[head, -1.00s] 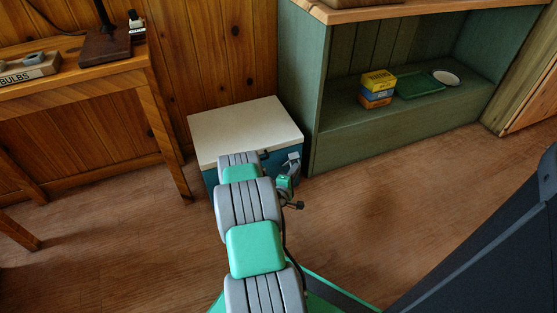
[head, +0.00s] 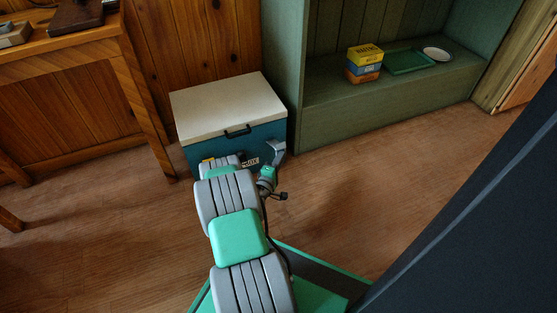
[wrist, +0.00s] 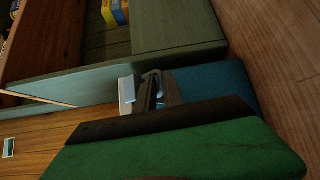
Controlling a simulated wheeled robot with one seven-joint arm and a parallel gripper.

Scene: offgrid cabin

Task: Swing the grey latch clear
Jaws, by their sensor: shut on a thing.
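The chest has a cream lid (head: 228,103) and a blue body (head: 264,132). It stands on the floor between the wooden table and the green shelf, its lid down. My gripper (head: 276,152) is at the right end of its front face, below the lid. In the wrist view, grey parts (wrist: 155,90) cluster beside the blue body (wrist: 225,85). My gripper is shut on the grey latch there, but finger and latch are hard to tell apart. A large green part with a dark edge hides much of the chest in that view.
A black handle (head: 238,131) is on the chest's front. The green shelf unit (head: 345,127) stands close on the right, holding stacked boxes (head: 364,63), a green tray (head: 408,62) and a white dish (head: 437,54). A wooden table (head: 75,60) is at left. Floor (head: 400,150) at right is open.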

